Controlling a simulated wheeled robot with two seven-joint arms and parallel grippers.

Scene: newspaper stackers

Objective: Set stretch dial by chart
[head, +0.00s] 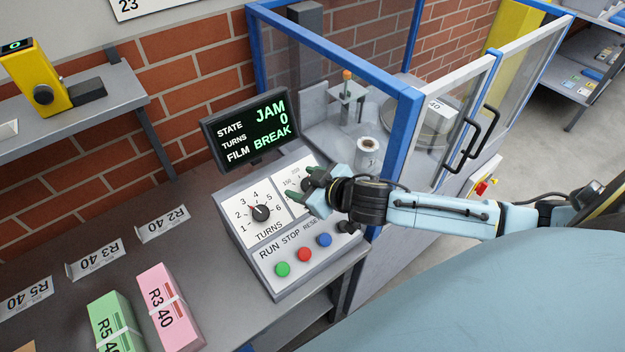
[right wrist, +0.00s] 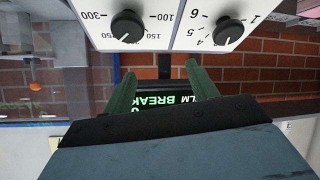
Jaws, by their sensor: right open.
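The control panel (head: 300,262) stands on the bench with two dials. The stretch dial (right wrist: 127,27), a black knob marked from 100 to 300, shows upside down in the right wrist view; its pointer is hard to read. In the head view my right gripper (head: 312,190) partly covers it. The gripper is open and empty, and its green fingers (right wrist: 161,72) are apart from the knob in the right wrist view. The turns dial (head: 260,213) is left of it. No stretch chart is readable. My left gripper is not in view.
The screen (head: 250,127) reads STATE JAM, TURNS 0, FILM BREAK. Green (head: 283,269), red (head: 304,254) and blue (head: 324,240) buttons sit below the dials. A blue-framed enclosure (head: 400,130) stands right. Pink (head: 168,307) and green (head: 115,320) bundles lie left.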

